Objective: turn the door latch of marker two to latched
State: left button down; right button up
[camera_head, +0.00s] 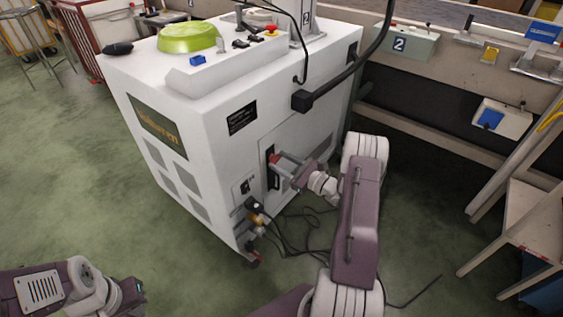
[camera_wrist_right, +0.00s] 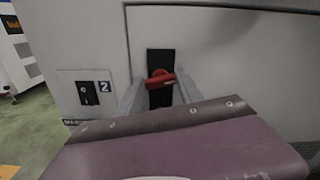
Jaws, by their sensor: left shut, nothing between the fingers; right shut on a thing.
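The door latch is a red handle (camera_wrist_right: 160,79) on a black upright plate (camera_wrist_right: 160,58), set in the side of the white machine (camera_head: 225,180). A "2" label (camera_wrist_right: 104,86) is on the switch plate left of it. In the right wrist view the handle lies nearly level, its right end slightly higher. My right gripper (camera_head: 281,164) has its grey fingers on either side of the handle and is shut on it. The head view shows the red handle (camera_head: 273,157) partly hidden by the fingers. My left arm shows at the bottom left; its fingers are not visible.
A green bowl-like part (camera_head: 188,38) and controls sit on the machine's top. Cables (camera_head: 290,225) hang from its lower side and trail on the floor. A bench (camera_head: 440,75) with another "2" marker (camera_head: 398,44) stands at the right.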

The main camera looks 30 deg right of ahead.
jog(key=n, duration=0.4)
jog(key=shift+a+f+n, duration=0.1)
jog(key=shift+n, duration=0.2)
jog(key=n, duration=0.3)
jog(key=shift+f+n+b, duration=0.1)
jog(key=shift+n+b, duration=0.2)
jog(key=shift+b, duration=0.05)
jog(key=n+b, duration=0.1)
jog(key=n, duration=0.2)
jog(key=shift+f+n, duration=0.1)
jog(key=shift+n, duration=0.2)
jog(key=shift+n+b, duration=0.65)
jog(key=shift+n, duration=1.05)
jog(key=o, duration=1.4)
